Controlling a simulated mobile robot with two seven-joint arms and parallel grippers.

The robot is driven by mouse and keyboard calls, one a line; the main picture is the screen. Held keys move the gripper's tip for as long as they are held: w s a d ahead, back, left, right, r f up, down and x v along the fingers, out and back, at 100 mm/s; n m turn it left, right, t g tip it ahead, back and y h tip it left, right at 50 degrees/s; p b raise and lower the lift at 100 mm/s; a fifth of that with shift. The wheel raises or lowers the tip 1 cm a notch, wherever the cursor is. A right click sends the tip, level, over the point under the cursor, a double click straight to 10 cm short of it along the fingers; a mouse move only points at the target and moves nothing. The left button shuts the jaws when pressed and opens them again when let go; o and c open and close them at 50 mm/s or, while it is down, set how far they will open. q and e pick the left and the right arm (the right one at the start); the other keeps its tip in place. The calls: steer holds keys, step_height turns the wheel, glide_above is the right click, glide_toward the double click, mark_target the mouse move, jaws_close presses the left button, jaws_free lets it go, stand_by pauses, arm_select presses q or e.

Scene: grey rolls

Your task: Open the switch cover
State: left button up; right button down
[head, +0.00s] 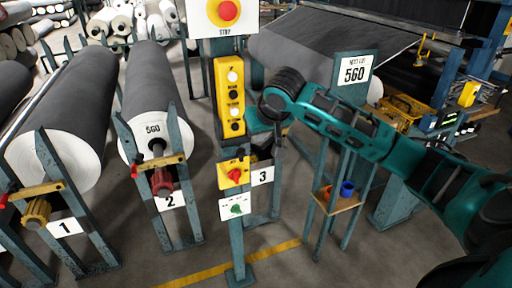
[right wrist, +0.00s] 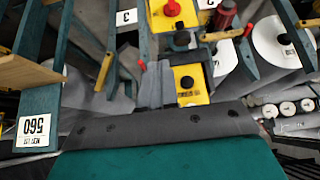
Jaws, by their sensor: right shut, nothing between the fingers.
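A yellow switch box with a red rotary knob (head: 235,173) is on the teal post, below a tall yellow button box (head: 231,97). Its red knob also shows at the top of the upside-down right wrist view (right wrist: 172,8). I cannot make out a separate cover on it. My right gripper (head: 279,137) is shut and empty, just right of the button box and above the switch box. In the right wrist view its grey fingers (right wrist: 156,84) are beside the button box (right wrist: 190,78). I cannot tell whether they touch it. My left gripper is not in view.
A red STOP button (head: 228,12) tops the post and a green knob plate (head: 237,209) is below the switch box. Large grey rolls (head: 65,115) on stands are at left. A small shelf with cups (head: 336,201) stands at right. Floor in front is clear.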

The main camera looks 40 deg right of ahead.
steer(key=shift+s+a+r, duration=0.1)
steer(key=shift+s+r, duration=0.15)
steer(key=shift+r, duration=0.5)
steer(key=shift+s+r, duration=0.3)
steer(key=shift+r, duration=0.45)
steer(key=shift+s+a+r, duration=0.1)
steer(key=shift+s+r, duration=0.15)
steer(key=shift+r, duration=0.5)
